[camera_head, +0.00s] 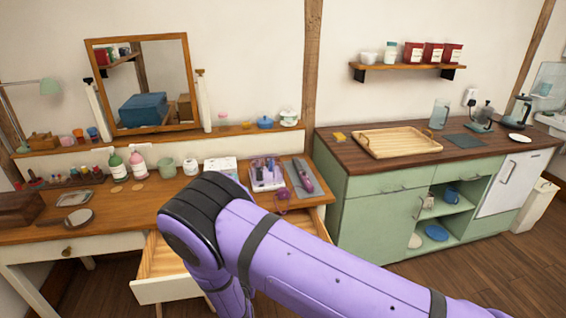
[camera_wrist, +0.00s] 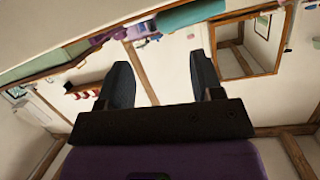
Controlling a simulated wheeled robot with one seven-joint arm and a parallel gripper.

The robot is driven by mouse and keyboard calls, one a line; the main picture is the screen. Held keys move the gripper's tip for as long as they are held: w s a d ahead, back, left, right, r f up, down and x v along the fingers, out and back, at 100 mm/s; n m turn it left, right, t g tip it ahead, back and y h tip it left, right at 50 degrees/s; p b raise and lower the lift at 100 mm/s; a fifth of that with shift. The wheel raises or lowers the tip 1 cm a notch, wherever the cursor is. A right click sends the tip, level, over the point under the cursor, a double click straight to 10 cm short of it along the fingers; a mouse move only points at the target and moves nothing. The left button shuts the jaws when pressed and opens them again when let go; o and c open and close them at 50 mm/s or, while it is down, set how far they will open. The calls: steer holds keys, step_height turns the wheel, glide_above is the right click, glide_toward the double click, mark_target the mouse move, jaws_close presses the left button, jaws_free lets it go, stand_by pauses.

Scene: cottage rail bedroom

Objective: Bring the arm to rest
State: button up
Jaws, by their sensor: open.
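My arm is purple with black bands and reaches across the lower middle of the head view, bent in front of the dressing table (camera_head: 120,212). My gripper is hidden behind the arm in the head view. In the wrist view my gripper (camera_wrist: 160,85) shows two dark fingers set well apart with nothing between them. The wrist view is tilted and shows the wall, the mirror and the shelf beyond the fingers.
An open drawer (camera_head: 160,290) juts out under the dressing table beside my arm. Bottles, jars and a clear organiser (camera_head: 266,176) crowd the tabletop. A mirror (camera_head: 145,85) stands behind. A green cabinet (camera_head: 375,215) with a wooden tray (camera_head: 398,142) is at right.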

steer(key=w+d+r+m+g, duration=0.1)
steer(key=w+d+r+g, duration=0.2)
steer(key=r, duration=0.8)
steer(key=w+d+r+y, duration=0.1)
steer(key=w+d+r, duration=0.3)
steer(key=r, duration=0.6)
steer(key=w+d+r+m+g, duration=0.15)
steer(key=d+r, duration=0.35)
steer(key=r, duration=0.6)
steer(key=s+d+r+n+g, duration=0.1)
steer(key=s+d+r+g, duration=0.1)
steer(key=s+d+r, duration=0.75)
steer(key=s+d+r+n+g, duration=0.1)
steer(key=s+d+r, duration=0.5)
steer(key=d+r, duration=0.5)
steer(key=s+d+g+h, duration=0.1)
steer(key=s+d, duration=0.5)
steer(key=s, duration=0.4)
steer(key=s+d+r+g+h, duration=0.1)
steer(key=s+d, duration=0.4)
steer(key=s, duration=0.5)
steer(key=shift+d+h, duration=0.4)
steer(key=shift+h, duration=0.1)
